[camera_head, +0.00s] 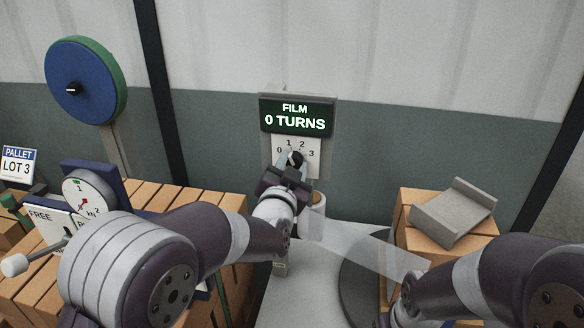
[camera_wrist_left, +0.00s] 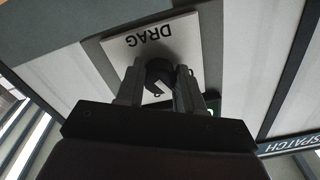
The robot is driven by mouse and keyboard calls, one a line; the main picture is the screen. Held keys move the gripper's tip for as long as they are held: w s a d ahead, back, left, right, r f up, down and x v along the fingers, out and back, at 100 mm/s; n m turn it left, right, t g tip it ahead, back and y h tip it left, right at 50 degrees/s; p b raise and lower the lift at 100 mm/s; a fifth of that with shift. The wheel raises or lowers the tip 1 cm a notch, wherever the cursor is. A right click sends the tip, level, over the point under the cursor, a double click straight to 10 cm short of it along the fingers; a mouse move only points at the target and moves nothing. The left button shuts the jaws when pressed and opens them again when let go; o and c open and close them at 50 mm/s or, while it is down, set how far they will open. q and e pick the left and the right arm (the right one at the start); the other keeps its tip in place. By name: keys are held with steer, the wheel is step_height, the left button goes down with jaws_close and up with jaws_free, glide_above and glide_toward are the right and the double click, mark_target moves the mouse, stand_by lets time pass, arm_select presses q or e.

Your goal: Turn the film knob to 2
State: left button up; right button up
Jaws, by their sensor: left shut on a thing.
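The film knob (camera_head: 297,157) is a small dark knob on a pale plate (camera_head: 312,170) numbered 0 to 3. Above it a dark display (camera_head: 297,115) reads "FILM 0 TURNS" in lit letters. My left gripper (camera_head: 291,166) is at the knob, its fingers shut on it. In the left wrist view the black knob (camera_wrist_left: 160,72) sits between the two fingers and shows a white mark; the plate (camera_wrist_left: 150,40) reads "DRAG" upside down. Which number the mark faces cannot be told. My right gripper is out of view; only its arm shows at lower right.
A blue-green disc (camera_head: 84,80) stands at the back left. A round gauge (camera_head: 84,192) and a "FREE" plate (camera_head: 45,222) are at left on brick stacks. A grey bracket (camera_head: 453,212) lies on a brick stack at right. A clear film strip (camera_head: 370,250) stretches below the knob.

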arm_select(q)
steer(key=m+p, duration=0.1)
steer(key=m, duration=0.8)
steer(key=shift+a, duration=0.1)
steer(key=shift+m, duration=0.3)
stand_by(0.4)
steer(key=o, duration=1)
steer(key=shift+o, duration=0.2)
steer(key=shift+r, duration=0.1)
steer(key=shift+s, duration=0.1)
steer(key=s+a+b, duration=0.1)
steer(key=s+a, duration=0.1)
steer(key=s, duration=1)
steer(key=shift+s+a, duration=0.2)
